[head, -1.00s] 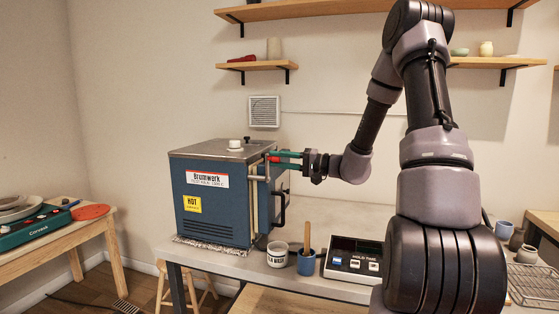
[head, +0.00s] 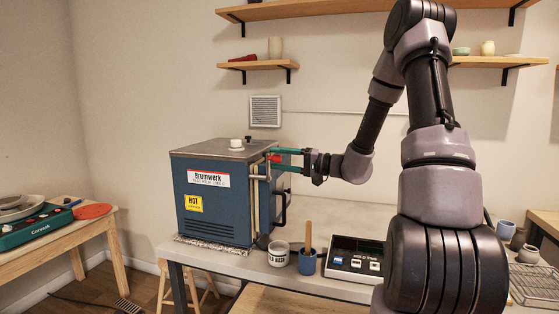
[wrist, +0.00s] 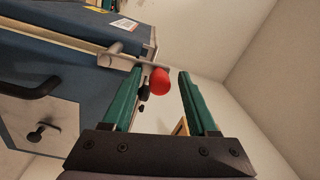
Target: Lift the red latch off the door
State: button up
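The red latch (head: 275,158) is at the upper right edge of the blue kiln (head: 215,208), by its door side. It also shows in the wrist view (wrist: 158,82) as a red cylinder on a metal bracket at the door's edge. My gripper (head: 284,160) reaches in from the right with its green fingers spread. In the wrist view, my gripper (wrist: 162,75) is open, and the red latch lies between the fingers, closer to the left one. A gap shows on its right side; whether the left finger touches it I cannot tell.
A black door handle (wrist: 36,80) shows in the wrist view. On the table stand a white cup (head: 278,253), a blue cup with a wooden stick (head: 307,262) and a control box (head: 355,258). Shelves hang on the wall above.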

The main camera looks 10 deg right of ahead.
jog(key=shift+d, duration=0.1)
jog(key=v, duration=1)
jog(key=shift+s+d, duration=0.2)
jog(key=shift+d, duration=0.1)
jog(key=s+a+r+n+g+h, duration=0.25)
jog(key=s+a+g+h, duration=0.5)
jog(key=s, duration=0.55)
jog(key=s+d+r+m+t+h, duration=0.3)
jog(key=s+d+r+t+h, duration=0.1)
jog(key=s+r, duration=0.4)
jog(key=s+t+h, duration=0.1)
jog(key=h, duration=0.1)
jog(key=shift+s+r+m+h, duration=0.3)
jog(key=shift+r+m+h, duration=0.05)
jog(key=shift+r, duration=0.05)
